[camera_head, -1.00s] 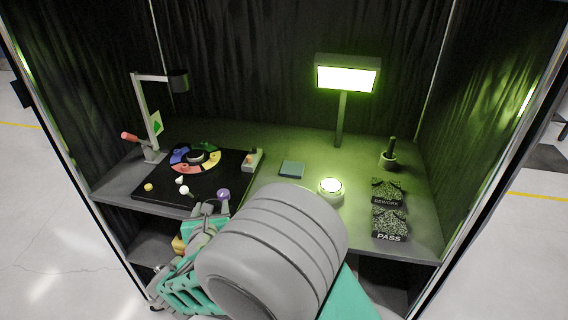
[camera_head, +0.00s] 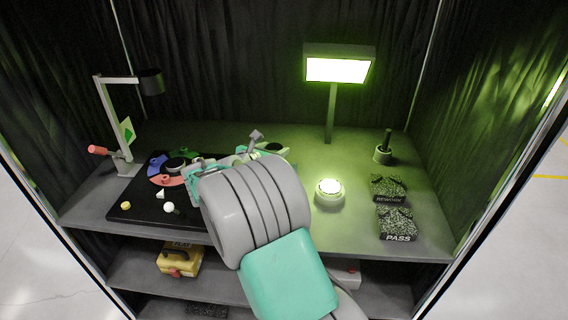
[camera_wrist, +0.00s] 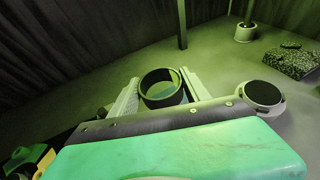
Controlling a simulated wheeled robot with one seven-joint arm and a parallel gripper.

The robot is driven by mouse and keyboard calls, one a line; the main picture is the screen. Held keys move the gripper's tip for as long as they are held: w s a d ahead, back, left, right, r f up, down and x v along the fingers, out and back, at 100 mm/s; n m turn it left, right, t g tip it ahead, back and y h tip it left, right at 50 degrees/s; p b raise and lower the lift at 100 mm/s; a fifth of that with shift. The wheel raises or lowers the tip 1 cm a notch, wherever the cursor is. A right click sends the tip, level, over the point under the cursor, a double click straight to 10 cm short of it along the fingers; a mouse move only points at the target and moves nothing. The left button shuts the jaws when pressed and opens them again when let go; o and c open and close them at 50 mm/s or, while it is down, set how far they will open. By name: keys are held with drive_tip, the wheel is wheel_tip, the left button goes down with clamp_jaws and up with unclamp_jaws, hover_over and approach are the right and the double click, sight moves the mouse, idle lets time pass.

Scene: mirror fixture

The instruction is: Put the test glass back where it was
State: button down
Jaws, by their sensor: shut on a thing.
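In the wrist view, the test glass, seen as a dark round ring (camera_wrist: 147,99) with a teal-green tint inside, sits between the two pale fingers of my gripper (camera_wrist: 162,88). My gripper is shut on it. In the head view my gripper (camera_head: 258,150) is over the middle of the worktop, left of the round lit puck. The glass is small there and partly hidden by my wrist. The square teal pad is mostly covered by my arm, and I cannot tell whether the glass touches it.
The lit puck (camera_head: 329,193) stands close on the right. A lamp on a post (camera_head: 331,115) rises behind. REWORK (camera_head: 388,187) and PASS (camera_head: 396,224) blocks and a small pot (camera_head: 383,155) are at right. A black board (camera_head: 135,205) with coloured segments lies left, beside a stand (camera_head: 113,120).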

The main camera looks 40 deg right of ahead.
drive_tip(key=d+f, duration=0.2)
drive_tip(key=w+d+f, duration=0.1)
drive_tip(key=d+f, duration=0.2)
drive_tip(key=shift+w+d+f, duration=0.1)
drive_tip(key=shift+d+f, duration=0.2)
drive_tip(key=shift+d, duration=0.05)
drive_tip(key=f, duration=0.1)
drive_tip(key=d+f+p, duration=0.1)
drive_tip(key=f, duration=0.1)
drive_tip(key=shift+w+f, duration=0.1)
drive_tip(key=shift+f, duration=0.1)
drive_tip(key=shift+a+f, duration=0.1)
drive_tip(key=shift+f, duration=0.4)
drive_tip(key=c, duration=0.5)
unclamp_jaws()
